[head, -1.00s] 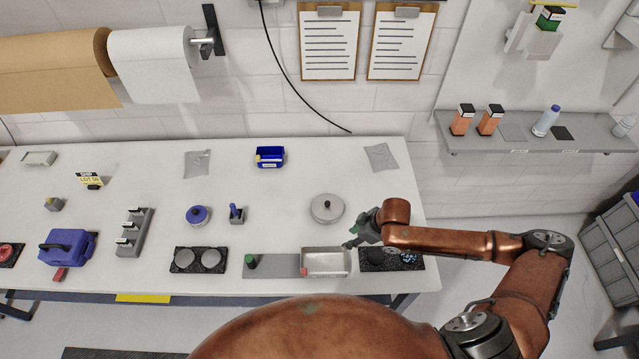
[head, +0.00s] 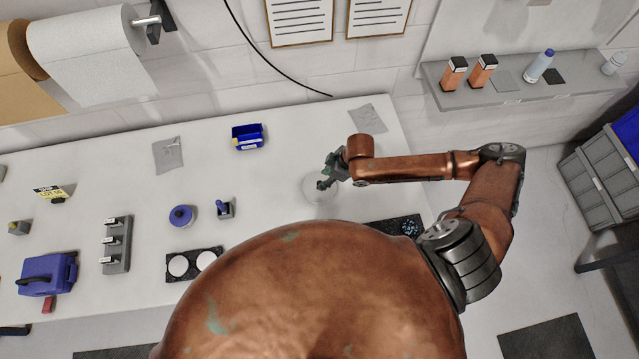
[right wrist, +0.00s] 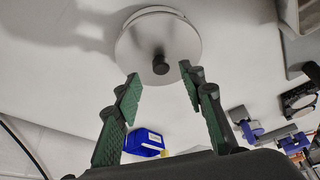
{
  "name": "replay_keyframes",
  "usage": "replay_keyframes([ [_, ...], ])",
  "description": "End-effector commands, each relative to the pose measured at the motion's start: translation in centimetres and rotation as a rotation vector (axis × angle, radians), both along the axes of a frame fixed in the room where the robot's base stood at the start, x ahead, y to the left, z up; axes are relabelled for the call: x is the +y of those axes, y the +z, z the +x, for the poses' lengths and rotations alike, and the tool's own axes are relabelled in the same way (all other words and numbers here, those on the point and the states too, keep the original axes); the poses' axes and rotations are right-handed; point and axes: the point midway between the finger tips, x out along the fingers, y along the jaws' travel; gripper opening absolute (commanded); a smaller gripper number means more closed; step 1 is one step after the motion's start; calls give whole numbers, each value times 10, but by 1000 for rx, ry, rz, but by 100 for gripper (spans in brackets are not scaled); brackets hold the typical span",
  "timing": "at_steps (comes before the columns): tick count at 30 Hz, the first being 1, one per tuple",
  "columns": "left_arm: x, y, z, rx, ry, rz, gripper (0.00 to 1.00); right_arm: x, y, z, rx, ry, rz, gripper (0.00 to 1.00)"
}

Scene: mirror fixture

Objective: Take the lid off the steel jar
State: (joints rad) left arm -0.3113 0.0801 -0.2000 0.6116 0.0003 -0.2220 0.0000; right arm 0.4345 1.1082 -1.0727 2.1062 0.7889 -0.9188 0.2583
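The steel jar (head: 318,188) stands on the white table, seen from above in the head view and partly hidden by my right gripper. In the right wrist view its round pale steel lid (right wrist: 152,38) with a dark knob (right wrist: 160,65) is on top. My right gripper (head: 328,178) is over the jar in the head view. In the right wrist view the right gripper (right wrist: 157,84) is open, its two green-padded fingers spread either side of the knob's line and apart from it. My left gripper is not in view.
A blue bin (head: 247,136) stands behind the jar. A blue-lidded round pot (head: 181,216) and a small grey block with a blue handle (head: 224,208) stand to the left. My own body hides the table's front middle.

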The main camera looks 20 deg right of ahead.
Motion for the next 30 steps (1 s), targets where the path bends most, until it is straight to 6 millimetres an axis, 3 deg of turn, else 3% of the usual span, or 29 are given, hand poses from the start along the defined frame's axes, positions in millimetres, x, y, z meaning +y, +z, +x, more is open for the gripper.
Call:
replay_keyframes([
  [8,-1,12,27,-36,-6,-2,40,10,-32,6,1,2,1,37],
  [16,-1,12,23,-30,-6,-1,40,10,-35,7,0,1,0,37],
  [30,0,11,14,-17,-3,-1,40,10,-35,7,0,0,0,4],
])
